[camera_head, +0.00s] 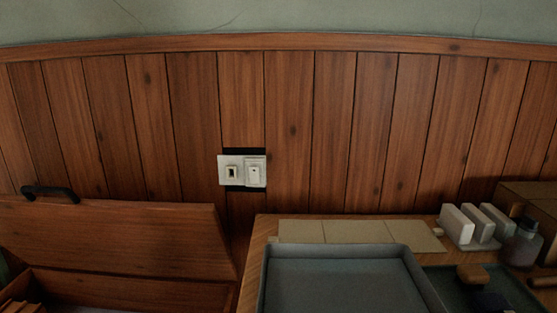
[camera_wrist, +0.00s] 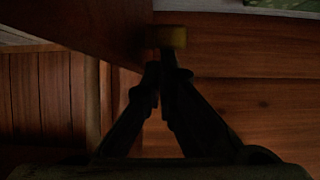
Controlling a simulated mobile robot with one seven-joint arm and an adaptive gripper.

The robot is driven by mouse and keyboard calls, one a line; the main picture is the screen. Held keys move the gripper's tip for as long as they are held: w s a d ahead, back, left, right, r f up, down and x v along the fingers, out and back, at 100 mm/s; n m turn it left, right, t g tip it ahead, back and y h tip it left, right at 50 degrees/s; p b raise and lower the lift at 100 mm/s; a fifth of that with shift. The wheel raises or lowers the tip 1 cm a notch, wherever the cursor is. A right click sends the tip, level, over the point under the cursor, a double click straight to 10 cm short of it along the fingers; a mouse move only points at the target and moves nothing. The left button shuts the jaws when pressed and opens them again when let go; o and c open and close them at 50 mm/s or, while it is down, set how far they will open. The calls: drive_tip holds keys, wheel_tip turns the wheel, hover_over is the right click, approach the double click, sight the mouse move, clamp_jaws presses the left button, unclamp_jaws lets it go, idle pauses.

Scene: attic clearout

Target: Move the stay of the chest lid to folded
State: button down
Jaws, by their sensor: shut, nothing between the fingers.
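The wooden chest lid (camera_head: 120,238) stands raised at the left in the head view, with a black handle (camera_head: 48,191) on its top edge. The open chest (camera_head: 110,288) is below it, cut off by the frame. In the dark wrist view, my gripper (camera_wrist: 160,72) is shut and empty. A small yellowish block (camera_wrist: 172,37) shows just beyond the fingertips, against reddish wood. It may be part of the stay, but I cannot tell, nor whether the fingers touch it. No stay can be made out in the head view, where my gripper is not seen.
A wooden table (camera_head: 250,262) stands right of the chest, bearing a grey tray (camera_head: 424,277), pale cards (camera_head: 355,232), white upright pieces (camera_head: 460,224) and a bottle (camera_head: 522,245). The panelled wall (camera_head: 340,130) with a switch plate (camera_head: 242,171) is close behind.

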drive_tip(key=shift+w+r+p, duration=0.15)
drive_tip(key=shift+r+p, duration=0.1)
drive_tip(key=shift+p, duration=0.15)
drive_tip(key=p+v, duration=0.3)
drive_tip(key=v, duration=0.4)
drive_tip(key=shift+w+a+r, duration=0.1)
drive_tip(key=shift+w+r, duration=0.05)
drive_tip(key=shift+w, duration=0.05)
idle(0.4)
